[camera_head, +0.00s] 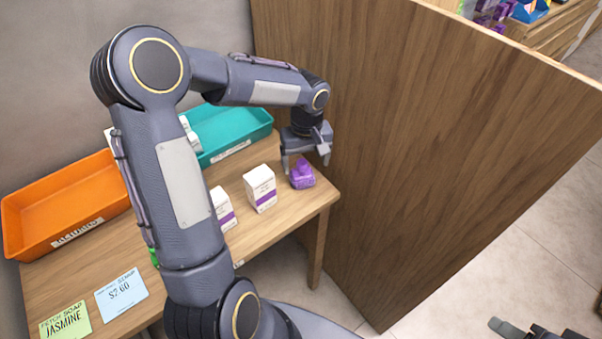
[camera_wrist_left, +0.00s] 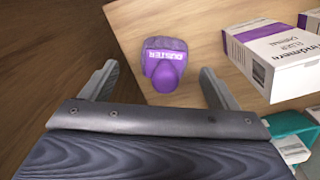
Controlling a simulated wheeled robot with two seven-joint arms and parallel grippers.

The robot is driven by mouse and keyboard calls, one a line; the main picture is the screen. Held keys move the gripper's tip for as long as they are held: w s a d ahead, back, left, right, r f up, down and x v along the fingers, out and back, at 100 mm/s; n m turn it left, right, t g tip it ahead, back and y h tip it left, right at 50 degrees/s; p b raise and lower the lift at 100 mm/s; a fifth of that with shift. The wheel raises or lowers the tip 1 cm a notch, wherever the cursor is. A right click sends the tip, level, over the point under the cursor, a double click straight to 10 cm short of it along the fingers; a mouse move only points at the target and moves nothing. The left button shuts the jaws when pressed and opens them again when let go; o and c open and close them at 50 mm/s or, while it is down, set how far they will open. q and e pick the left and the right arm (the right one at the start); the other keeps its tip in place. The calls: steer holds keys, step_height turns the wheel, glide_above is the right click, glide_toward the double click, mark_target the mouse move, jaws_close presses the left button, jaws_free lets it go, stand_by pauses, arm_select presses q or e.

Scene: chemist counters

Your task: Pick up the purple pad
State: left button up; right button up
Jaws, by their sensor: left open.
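The purple pad (camera_head: 302,175) is a small, knobbed purple object near the right end of the wooden counter. In the left wrist view the purple pad (camera_wrist_left: 164,60) shows the lettering "DUSTER" and a rounded knob. My left gripper (camera_head: 307,160) is directly above it, pointing down. In the left wrist view my left gripper (camera_wrist_left: 158,75) is open, with one finger on each side of the pad and visible gaps between. A dark part of what looks like my right gripper (camera_head: 540,331) shows at the bottom right edge; its jaws are unclear.
A white and purple box (camera_head: 260,188) stands just left of the pad, with another box (camera_head: 222,208) beyond it. A teal tray (camera_head: 232,128) and an orange tray (camera_head: 62,205) are at the back. A tall wooden panel (camera_head: 420,150) rises close on the right.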

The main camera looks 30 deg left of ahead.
mark_target(302, 173)
arm_select(q)
steer(key=f, duration=0.4)
steer(key=a+f+p, duration=0.1)
steer(key=f, duration=0.1)
steer(key=shift+w, duration=0.1)
steer(key=shift+a, duration=0.1)
steer(key=c, duration=1.2)
steer(key=shift+o, duration=0.2)
steer(key=shift+r, duration=0.1)
